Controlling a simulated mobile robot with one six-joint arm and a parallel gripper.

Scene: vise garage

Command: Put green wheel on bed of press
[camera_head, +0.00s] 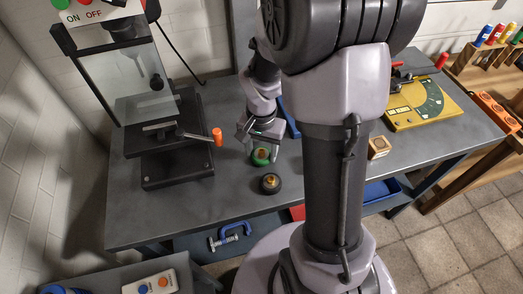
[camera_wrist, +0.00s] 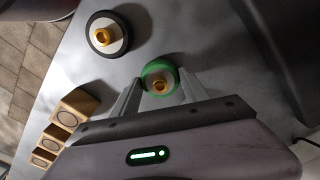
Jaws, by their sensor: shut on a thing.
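The green wheel (camera_head: 260,157) has a pale centre and an orange-brown hub. My gripper (camera_head: 258,137) is above it on the bench. In the wrist view the green wheel (camera_wrist: 160,78) sits between the fingertips of my gripper (camera_wrist: 160,84), which are shut on its sides. I cannot tell whether the wheel still touches the bench. The press (camera_head: 165,120) stands to the left, with a clear guard, an orange-tipped lever and a dark flat bed (camera_head: 172,145). Part of the bed is hidden by the guard and lever.
A black wheel (camera_head: 270,183) lies in front of the green wheel. Wooden blocks (camera_head: 378,147) and a yellow fixture (camera_head: 418,104) are on the bench to the right. The orange lever knob (camera_head: 217,136) sticks out between press and gripper. The bench's front left is clear.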

